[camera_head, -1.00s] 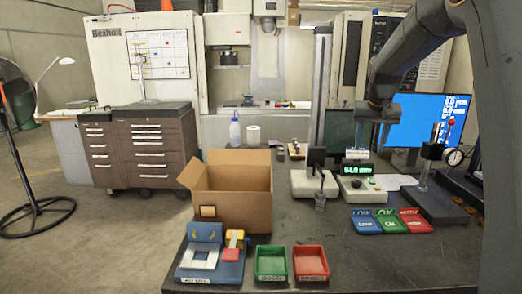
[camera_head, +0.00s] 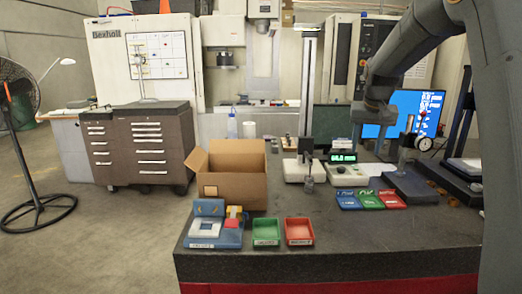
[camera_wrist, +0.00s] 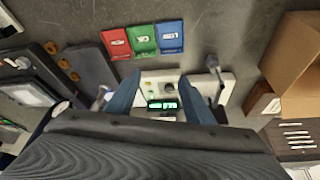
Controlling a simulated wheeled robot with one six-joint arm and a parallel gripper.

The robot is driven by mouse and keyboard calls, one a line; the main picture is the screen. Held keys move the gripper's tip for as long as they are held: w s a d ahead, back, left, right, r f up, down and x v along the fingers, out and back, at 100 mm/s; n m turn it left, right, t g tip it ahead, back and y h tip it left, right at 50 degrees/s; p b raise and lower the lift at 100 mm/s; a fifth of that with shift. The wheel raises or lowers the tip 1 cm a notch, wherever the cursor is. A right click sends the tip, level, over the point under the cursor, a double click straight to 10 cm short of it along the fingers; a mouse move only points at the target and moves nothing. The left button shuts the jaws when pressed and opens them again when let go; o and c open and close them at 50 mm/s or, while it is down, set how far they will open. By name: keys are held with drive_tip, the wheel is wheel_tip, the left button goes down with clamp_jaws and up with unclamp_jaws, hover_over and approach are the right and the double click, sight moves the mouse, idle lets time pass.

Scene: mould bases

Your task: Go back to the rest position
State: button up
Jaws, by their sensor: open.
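My gripper (camera_wrist: 158,80) is open in the wrist view, with its two blue-grey fingers apart and nothing between them. It points down above the bench, over the area of the small device with a green display (camera_wrist: 162,104). In the head view my arm hangs down at the right, in front of the blue monitor (camera_head: 427,101); the fingers are not clear there.
The dark bench (camera_head: 330,232) holds an open cardboard box (camera_head: 232,188), green (camera_head: 266,231) and red (camera_head: 298,231) trays, a blue fixture (camera_head: 217,235), coloured plates (camera_head: 370,199) and a dial gauge stand (camera_head: 408,185).

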drive_tip(key=s+a+f+b, duration=0.2)
drive_tip(key=s+a+f, duration=0.1)
drive_tip(key=s+f, duration=0.2)
drive_tip(key=s+a+f+n+g+b, duration=0.1)
drive_tip(key=s+a+f, duration=0.3)
drive_tip(key=s+f, duration=0.2)
drive_tip(key=s+a+f+g+b, duration=0.1)
drive_tip(key=s+a+f+b, duration=0.1)
drive_tip(key=s+f, duration=0.3)
drive_tip(key=shift+s+a+f+n+y+b, duration=0.15)
drive_tip(key=shift+a+f+n+y+b, duration=0.25)
drive_tip(key=shift+a+f, duration=0.2)
drive_tip(key=s+a+f+g+b, duration=0.1)
drive_tip(key=s+a+f+b, duration=0.1)
drive_tip(key=s+f, duration=0.3)
drive_tip(key=s+a+f+n+b, duration=0.1)
drive_tip(key=s+f, duration=0.5)
drive_tip(key=s, duration=0.7)
drive_tip(key=shift+s+a+f+g+b, duration=0.2)
drive_tip(key=shift+s+a+g+b, duration=0.15)
drive_tip(key=shift+a, duration=0.5)
